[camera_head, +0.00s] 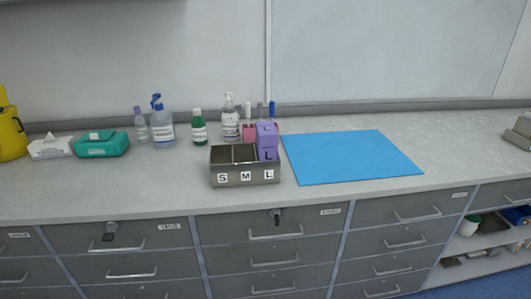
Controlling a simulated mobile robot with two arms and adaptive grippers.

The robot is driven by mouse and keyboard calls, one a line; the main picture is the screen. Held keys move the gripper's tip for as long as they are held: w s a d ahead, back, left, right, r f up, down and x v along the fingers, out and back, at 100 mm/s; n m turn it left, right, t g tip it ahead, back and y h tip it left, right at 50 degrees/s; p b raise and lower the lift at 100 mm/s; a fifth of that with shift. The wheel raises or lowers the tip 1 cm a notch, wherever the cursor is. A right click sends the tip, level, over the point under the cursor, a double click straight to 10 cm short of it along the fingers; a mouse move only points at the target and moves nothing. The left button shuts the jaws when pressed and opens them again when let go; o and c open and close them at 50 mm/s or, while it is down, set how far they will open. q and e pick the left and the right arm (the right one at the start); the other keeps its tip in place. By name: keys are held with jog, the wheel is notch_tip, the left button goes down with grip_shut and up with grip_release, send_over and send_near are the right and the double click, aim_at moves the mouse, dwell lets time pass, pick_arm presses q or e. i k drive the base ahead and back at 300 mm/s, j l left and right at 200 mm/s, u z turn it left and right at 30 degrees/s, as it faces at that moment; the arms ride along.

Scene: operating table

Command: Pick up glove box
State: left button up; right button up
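A purple box marked L (267,141), which looks like the glove box, stands upright in the right compartment of a metal holder (246,178). The holder's front carries the labels S, M and L. Its S and M compartments look empty. The lower part of the purple box is hidden inside the holder. Neither of my grippers shows in the head view.
A blue mat (350,157) lies right of the holder on the grey counter (130,185). Behind and left stand a green bottle (199,129), a pump bottle (230,119), a spray bottle (163,126) and a teal wipes pack (101,145). Drawers (270,236) are below.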

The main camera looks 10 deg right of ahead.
aim_at(267, 135)
jog(key=i+l+u, duration=0.25)
jog(key=l, duration=0.2)
jog(key=l+u, duration=0.25)
jog(key=l, duration=0.15)
jog(key=i+l+u, duration=0.1)
jog(key=l+u, duration=0.15)
jog(key=l, duration=0.25)
